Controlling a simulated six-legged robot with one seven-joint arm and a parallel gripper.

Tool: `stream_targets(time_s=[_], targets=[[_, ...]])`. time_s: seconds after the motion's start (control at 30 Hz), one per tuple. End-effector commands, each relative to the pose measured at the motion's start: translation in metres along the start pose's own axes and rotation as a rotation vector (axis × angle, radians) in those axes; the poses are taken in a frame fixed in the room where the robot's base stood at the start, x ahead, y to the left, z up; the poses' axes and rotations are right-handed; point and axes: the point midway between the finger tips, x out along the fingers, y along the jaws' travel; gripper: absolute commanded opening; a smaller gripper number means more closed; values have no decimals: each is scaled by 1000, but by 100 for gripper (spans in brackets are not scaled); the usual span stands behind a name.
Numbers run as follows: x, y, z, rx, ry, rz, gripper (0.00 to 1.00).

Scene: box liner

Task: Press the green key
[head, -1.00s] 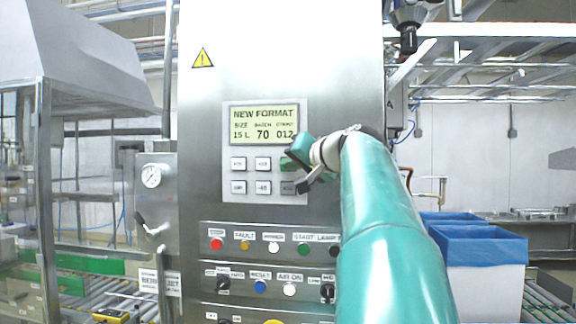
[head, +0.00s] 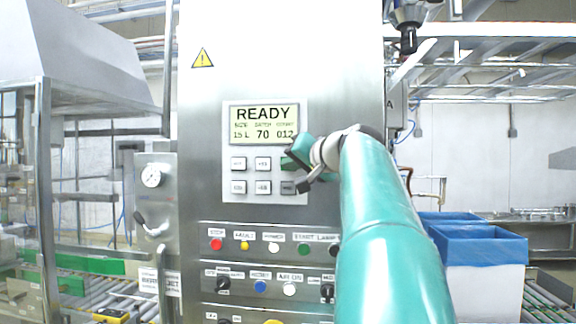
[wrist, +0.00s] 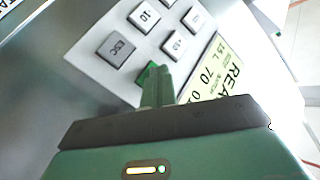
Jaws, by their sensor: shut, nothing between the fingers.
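The green key (wrist: 145,74) is on the grey keypad panel, largely covered by my fingers in the wrist view. In the head view my gripper (head: 298,160) is in front of the upper right key and hides most of it. My gripper also shows in the wrist view (wrist: 158,78), its closed fingertips over the green key with nothing between them. I cannot tell whether the tips still touch the key. The display (head: 264,124) above the keys reads READY, 15 L, 70, 012.
Other keys sit close around it, including the grey ESC key (wrist: 117,48). Below are a red stop button (head: 216,244), several lamps and knobs on the steel cabinet (head: 330,60). Blue-lined boxes (head: 480,245) stand at the right.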

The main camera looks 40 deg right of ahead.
Motion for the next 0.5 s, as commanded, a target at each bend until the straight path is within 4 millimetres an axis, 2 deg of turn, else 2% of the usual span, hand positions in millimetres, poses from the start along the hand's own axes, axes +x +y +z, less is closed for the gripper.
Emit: stream_targets(time_s=[0.23, 0.5], targets=[[-9, -6, 6, 0, 1, 0, 0], [-9, -6, 7, 0, 0, 1, 0]])
